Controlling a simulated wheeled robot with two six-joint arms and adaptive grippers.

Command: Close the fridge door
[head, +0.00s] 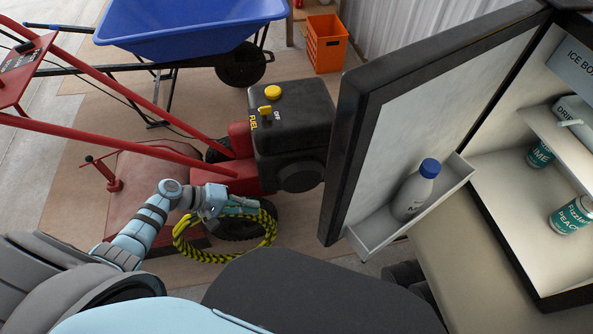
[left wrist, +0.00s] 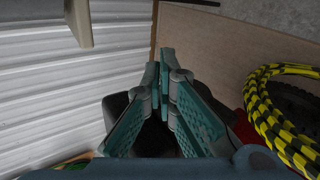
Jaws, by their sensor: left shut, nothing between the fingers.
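The fridge door (head: 418,95) stands open in the head view, with a black edge and a pale inner face. Its door shelf (head: 405,228) holds a white bottle with a blue cap (head: 416,188). The open fridge interior (head: 500,185) shows at the right, with cans inside. My left gripper (head: 255,207) is left of the door, apart from it, near the mower wheel and a yellow-black striped loop. In the left wrist view its teal fingers (left wrist: 163,90) are together and empty. My right gripper is not in view.
A red machine with a black engine (head: 290,130) stands left of the door. A blue wheelbarrow (head: 185,25) and an orange crate (head: 325,43) are behind it. The yellow-black loop (left wrist: 262,115) lies close to my left gripper.

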